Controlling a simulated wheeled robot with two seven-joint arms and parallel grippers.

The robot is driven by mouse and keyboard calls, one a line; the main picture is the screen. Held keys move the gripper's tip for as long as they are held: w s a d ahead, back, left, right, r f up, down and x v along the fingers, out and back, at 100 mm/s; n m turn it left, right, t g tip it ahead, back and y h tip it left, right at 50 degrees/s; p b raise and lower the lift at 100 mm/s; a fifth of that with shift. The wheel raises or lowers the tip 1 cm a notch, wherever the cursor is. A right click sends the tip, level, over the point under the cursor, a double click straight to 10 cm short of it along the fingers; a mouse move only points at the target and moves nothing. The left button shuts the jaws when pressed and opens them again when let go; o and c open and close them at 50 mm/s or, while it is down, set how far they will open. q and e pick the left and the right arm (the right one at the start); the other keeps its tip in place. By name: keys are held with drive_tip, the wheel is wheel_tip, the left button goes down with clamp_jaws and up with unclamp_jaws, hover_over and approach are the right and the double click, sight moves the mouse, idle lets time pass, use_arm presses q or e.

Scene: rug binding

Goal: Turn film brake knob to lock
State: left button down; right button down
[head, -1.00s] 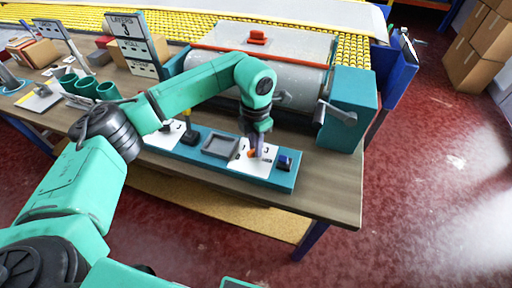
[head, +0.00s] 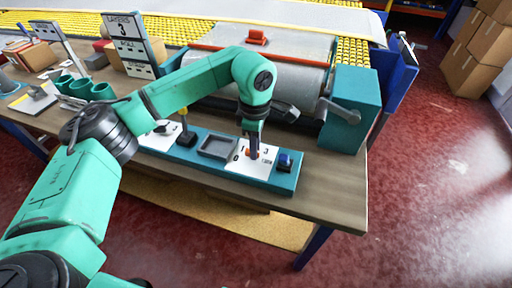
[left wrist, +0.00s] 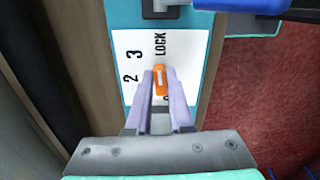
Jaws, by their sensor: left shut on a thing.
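The film brake knob (left wrist: 161,80) is a small orange bar on a white dial plate (left wrist: 132,62) marked 2, 3 and LOCK. In the left wrist view the knob lies lengthwise, its far end toward the word LOCK. My left gripper (left wrist: 160,88) is shut on the knob, with one pale finger on each side. In the head view the left gripper (head: 254,152) points down onto the plate (head: 262,164), and the knob shows as a small orange patch (head: 248,153). The fingers hide part of the dial. My right gripper is out of view.
The teal control panel (head: 214,165) also carries a blue button (head: 285,161), a grey tray (head: 217,147) and a black-based yellow lever (head: 185,137). Green cups (head: 90,90) are at the left.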

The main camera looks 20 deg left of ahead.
use_arm(q)
drive_tip(key=shift+w+a+r+m, duration=0.15)
drive_tip(key=shift+r+m, duration=0.1)
drive_tip(key=shift+m, duration=0.25)
drive_tip(key=c, duration=0.8)
unclamp_jaws()
drive_tip(key=shift+f, duration=0.15)
wheel_tip(320, 180, up, 15)
drive_tip(key=shift+f, duration=0.2)
